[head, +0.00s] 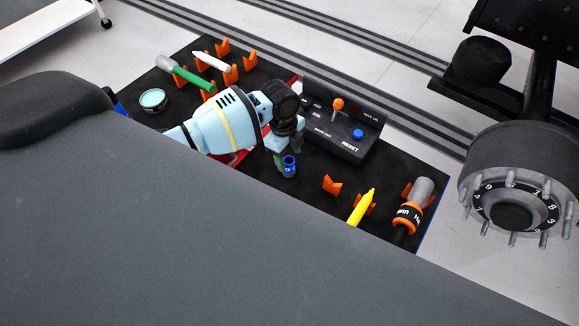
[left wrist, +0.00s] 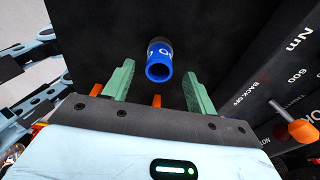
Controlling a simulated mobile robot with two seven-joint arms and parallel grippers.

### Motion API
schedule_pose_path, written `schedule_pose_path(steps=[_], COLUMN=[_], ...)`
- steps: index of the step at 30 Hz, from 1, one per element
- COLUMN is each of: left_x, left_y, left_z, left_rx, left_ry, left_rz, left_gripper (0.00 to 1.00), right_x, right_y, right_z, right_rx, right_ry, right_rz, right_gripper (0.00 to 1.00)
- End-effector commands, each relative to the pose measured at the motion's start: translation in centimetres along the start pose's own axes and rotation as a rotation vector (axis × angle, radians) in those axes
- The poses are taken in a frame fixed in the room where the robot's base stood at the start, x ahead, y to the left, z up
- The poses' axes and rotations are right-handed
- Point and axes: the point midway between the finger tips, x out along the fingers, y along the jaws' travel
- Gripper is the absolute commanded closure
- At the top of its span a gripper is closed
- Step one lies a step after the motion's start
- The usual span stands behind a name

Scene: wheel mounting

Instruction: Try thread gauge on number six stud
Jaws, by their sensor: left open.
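The thread gauge looks to be the small blue cylinder with white marks and a dark end (head: 289,166); it also shows in the left wrist view (left wrist: 159,64). My left gripper (head: 288,152) is over it, with its green fingers (left wrist: 158,72) open. The blue cylinder shows between the two fingertips, with a gap on each side. The wheel hub (head: 513,216) at the right carries a ring of studs around a numbered black plate. The numbers are too small for me to tell which stud is six. My right gripper is not in view.
The black mat holds a control box with a RESET label (head: 343,125), a yellow marker (head: 361,207), an orange-and-black tool (head: 410,214), a green-handled tool (head: 190,78), a round tin (head: 153,99) and several orange holders. A large dark grey surface (head: 200,245) fills the foreground.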

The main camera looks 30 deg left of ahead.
Motion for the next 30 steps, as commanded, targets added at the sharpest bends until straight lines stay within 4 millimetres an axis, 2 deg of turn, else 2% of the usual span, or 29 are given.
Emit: schedule_pose_path(steps=[12,21,30], left_x=[4.8,5.1,5.0], left_y=[0.2,0.1,0.1], left_z=[0.1,0.1,0.1], left_rx=[0.001,0.001,0.000], left_ry=[0.001,0.001,0.001], left_rz=[0.001,-0.001,-0.001], left_gripper=[0.43,0.43,0.81], right_x=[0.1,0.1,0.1], right_y=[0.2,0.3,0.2], right_z=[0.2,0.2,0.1], right_rx=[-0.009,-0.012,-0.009], right_ry=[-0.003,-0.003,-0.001], right_rz=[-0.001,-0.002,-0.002], right_gripper=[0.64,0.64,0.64])
